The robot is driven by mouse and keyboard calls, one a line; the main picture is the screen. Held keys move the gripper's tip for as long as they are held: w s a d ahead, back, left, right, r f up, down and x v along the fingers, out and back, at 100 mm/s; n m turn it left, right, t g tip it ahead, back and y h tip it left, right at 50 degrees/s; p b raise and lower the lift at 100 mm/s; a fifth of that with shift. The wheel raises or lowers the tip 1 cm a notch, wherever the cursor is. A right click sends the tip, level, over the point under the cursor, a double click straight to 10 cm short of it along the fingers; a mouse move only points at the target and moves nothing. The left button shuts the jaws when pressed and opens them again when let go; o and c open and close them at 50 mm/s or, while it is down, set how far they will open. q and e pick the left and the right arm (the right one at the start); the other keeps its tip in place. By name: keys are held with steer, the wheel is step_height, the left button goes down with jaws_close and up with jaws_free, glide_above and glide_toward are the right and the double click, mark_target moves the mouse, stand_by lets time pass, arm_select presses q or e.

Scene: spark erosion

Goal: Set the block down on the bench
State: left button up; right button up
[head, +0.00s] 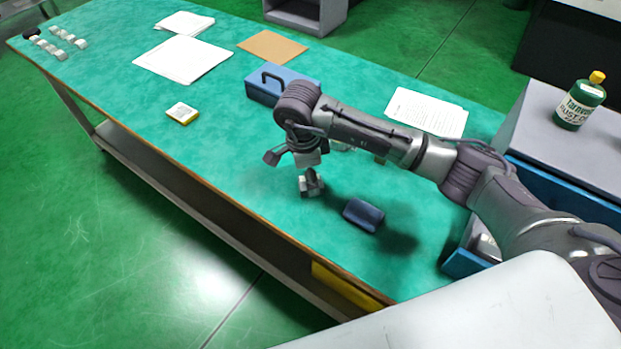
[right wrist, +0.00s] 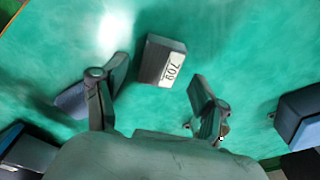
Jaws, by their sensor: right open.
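The block is dark grey with a pale label reading "709" in the right wrist view (right wrist: 163,60). In the head view the small block (head: 311,184) appears to rest on the green bench (head: 225,150), just below my right gripper (head: 292,161). In the right wrist view the fingers of my right gripper (right wrist: 160,78) are spread wide, one on each side of the block, with gaps between. The gripper is open and empty. My left gripper is not in view.
A dark blue object (head: 363,214) lies close to the block, toward the bench's front. A blue toolbox (head: 262,88) stands behind the gripper. Papers (head: 183,58) and a yellow-and-white box (head: 182,113) lie to the left. A green bottle (head: 580,103) stands on a grey cabinet at right.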

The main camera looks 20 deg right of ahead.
mark_target(305, 186)
step_height(305, 186, up, 10)
steer(key=a+b, duration=0.1)
steer(key=shift+s+f, duration=0.15)
steer(key=shift+s, duration=0.05)
steer(key=shift+a, duration=0.1)
